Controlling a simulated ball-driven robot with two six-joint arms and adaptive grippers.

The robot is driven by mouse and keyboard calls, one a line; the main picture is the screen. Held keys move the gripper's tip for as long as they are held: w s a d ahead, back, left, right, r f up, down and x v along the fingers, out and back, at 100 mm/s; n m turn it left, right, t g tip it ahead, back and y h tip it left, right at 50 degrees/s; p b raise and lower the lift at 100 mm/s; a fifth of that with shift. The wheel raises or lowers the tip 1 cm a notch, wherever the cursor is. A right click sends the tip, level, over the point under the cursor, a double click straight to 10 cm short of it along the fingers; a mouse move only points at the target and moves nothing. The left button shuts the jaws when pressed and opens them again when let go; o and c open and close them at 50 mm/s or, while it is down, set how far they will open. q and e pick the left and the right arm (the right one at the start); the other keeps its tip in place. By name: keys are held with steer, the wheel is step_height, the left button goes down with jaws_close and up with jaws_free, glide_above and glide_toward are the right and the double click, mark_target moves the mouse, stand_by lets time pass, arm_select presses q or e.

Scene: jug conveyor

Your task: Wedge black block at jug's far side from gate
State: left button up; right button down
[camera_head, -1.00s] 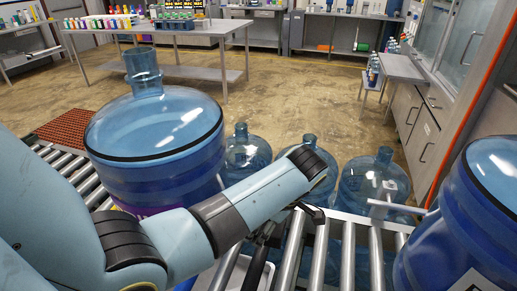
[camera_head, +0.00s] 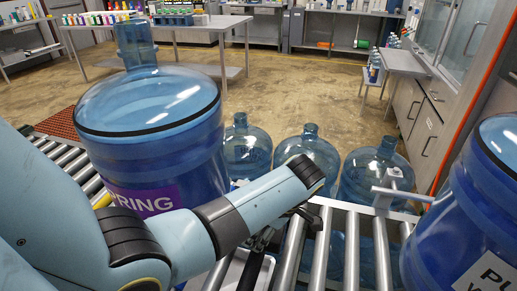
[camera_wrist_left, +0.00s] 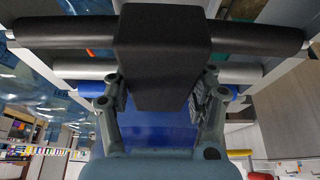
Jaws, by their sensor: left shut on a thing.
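My left gripper (camera_head: 268,242) is partly hidden by its own wrist in the head view, low over the conveyor rollers. In the left wrist view the gripper (camera_wrist_left: 160,88) is shut on the black block (camera_wrist_left: 160,55), which sits between its two fingers. A large blue jug (camera_head: 165,165) with a purple "SPRING" label stands upright on the conveyor, behind and left of my wrist. A second blue jug (camera_head: 460,230) stands at the right edge. The pale gate (camera_head: 392,190), with a horizontal bar, is just left of the second jug. My right gripper is out of view.
Bare metal rollers (camera_head: 318,250) lie between the two jugs. A white tray (camera_head: 232,272) sits beneath my gripper. Several more blue jugs (camera_head: 308,155) stand behind the conveyor. A reddish mat (camera_head: 62,124) is at the far left. Benches stand across the open floor.

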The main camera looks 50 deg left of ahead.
arm_select(q)
steer(key=shift+f+b, duration=0.35)
steer(key=shift+f, duration=0.15)
steer(key=shift+s+a+p, duration=0.35)
steer(key=shift+a+p, duration=0.05)
steer(key=shift+a, duration=0.35)
stand_by(0.7)
steer(key=o, duration=1.5)
steer(key=v, duration=1.2)
steer(key=shift+s+d+f, duration=0.1)
